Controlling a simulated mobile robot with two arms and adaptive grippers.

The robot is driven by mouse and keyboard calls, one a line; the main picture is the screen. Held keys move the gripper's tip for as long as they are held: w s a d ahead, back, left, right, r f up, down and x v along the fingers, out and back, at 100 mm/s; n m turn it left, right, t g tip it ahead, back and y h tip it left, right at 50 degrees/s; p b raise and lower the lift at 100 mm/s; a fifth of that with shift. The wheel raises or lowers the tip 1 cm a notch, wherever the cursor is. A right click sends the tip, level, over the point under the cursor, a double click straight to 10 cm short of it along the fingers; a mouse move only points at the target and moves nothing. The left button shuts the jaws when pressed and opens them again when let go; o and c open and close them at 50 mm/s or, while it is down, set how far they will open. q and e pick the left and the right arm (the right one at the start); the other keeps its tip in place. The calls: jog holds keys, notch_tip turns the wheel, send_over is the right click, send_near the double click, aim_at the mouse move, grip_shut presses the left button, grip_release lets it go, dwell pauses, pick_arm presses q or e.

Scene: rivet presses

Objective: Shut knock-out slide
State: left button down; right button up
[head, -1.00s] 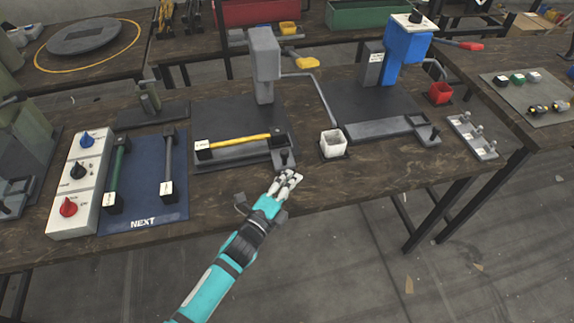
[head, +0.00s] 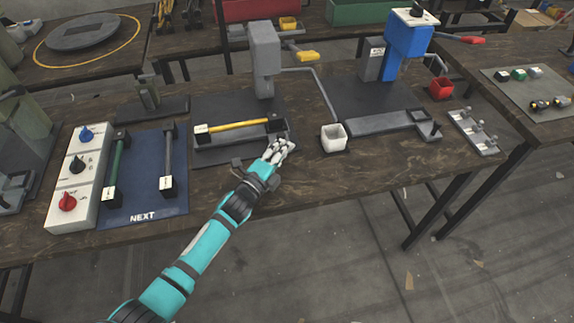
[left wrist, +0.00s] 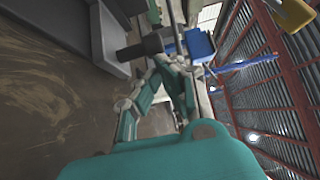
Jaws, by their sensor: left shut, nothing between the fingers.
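My left gripper (head: 281,147) is at the right front end of this slide, fingers shut and empty. It hides the slide's dark knob in the head view. The left wrist view shows a dark knob (left wrist: 140,48) on a grey block (left wrist: 106,36), close beside my fingers (left wrist: 160,85); whether they touch is not clear. My right gripper is out of view.
The blue press (head: 407,55) is farther right. A control box (head: 77,178) and a blue mat (head: 143,180) with two handled bars lie at left. The front table strip is clear.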

aim_at(279, 120)
pick_arm(q)
jog(key=w+a+b, duration=0.1)
jog(key=w, duration=0.2)
jog(key=w+b, duration=0.1)
jog(key=w, duration=0.2)
jog(key=w+a+b, duration=0.1)
jog(key=w, duration=0.1)
jog(key=shift+w+a+f+b, duration=0.3)
jog(key=shift+w+b, duration=0.05)
jog(key=shift+w, duration=0.05)
jog(key=shift+w+r, duration=0.15)
jog(key=shift+w, duration=0.1)
jog(key=shift+a+r, duration=0.1)
jog(key=shift+r, duration=0.1)
